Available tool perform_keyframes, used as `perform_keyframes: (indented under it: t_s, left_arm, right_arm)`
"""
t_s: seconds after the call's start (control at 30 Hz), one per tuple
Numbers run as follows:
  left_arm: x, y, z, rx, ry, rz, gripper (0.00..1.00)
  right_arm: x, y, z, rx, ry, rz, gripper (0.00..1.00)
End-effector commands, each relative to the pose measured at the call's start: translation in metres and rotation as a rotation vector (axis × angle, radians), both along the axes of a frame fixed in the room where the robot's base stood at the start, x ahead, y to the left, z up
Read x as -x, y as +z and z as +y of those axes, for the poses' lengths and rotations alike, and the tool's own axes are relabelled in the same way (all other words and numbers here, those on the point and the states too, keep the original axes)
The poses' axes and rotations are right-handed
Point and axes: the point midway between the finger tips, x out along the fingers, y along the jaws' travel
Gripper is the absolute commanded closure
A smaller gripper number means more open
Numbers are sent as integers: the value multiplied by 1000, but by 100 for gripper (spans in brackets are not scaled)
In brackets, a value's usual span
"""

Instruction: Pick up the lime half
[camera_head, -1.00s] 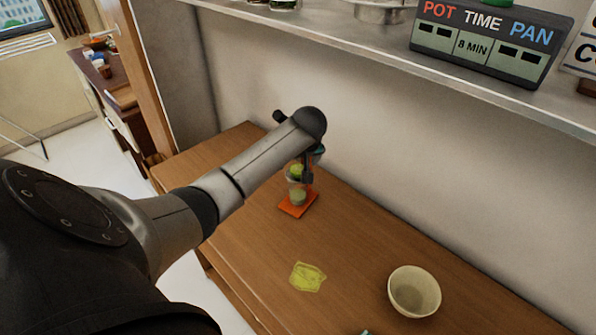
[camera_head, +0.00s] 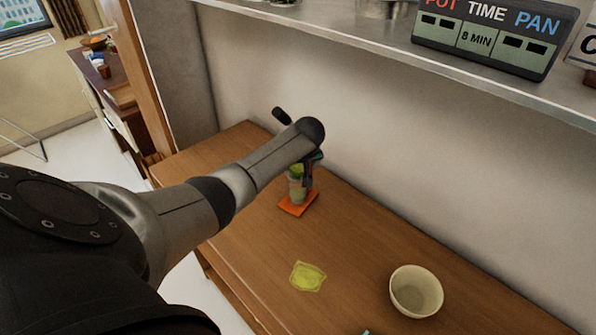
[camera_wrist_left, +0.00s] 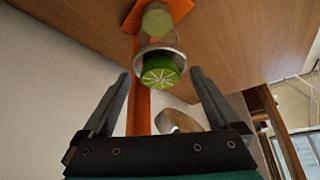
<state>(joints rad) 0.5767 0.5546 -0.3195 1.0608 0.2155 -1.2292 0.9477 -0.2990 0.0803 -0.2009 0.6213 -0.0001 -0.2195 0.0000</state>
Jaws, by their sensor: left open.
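The lime half (camera_wrist_left: 158,70) is bright green, its pale cut face towards the left wrist camera. In that view it sits in a round metal ring or cup above an orange base (camera_wrist_left: 178,12). In the head view a bit of its green (camera_head: 296,171) shows on the stand, partly behind my gripper; the orange base (camera_head: 298,207) is on the table. My left gripper (camera_wrist_left: 160,72) is open, its fingers to either side of the lime half in the picture, with no clear contact. In the head view my left gripper (camera_head: 308,172) is right at the stand. My right gripper is not in view.
A yellow-green flat piece (camera_head: 307,277) and a cream bowl (camera_head: 416,291) are on the wooden table (camera_head: 350,240). A shelf (camera_head: 400,50) with a sign (camera_head: 495,35) runs along the wall above. A small teal thing is cut off at the bottom edge.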

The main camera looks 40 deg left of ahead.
Motion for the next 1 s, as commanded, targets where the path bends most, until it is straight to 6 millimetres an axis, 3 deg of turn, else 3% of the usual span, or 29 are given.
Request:
perform_keyframes:
  t_s: [0.13,0.9,1.0]
  left_arm:
    - [0,0,0,0,0,0,6]
    - [0,0,0,-1,0,1,92]
    - [0,0,0,-1,0,1,100]
  right_arm:
    - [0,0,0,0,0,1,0]
    - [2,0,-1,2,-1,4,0]
    - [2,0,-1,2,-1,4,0]
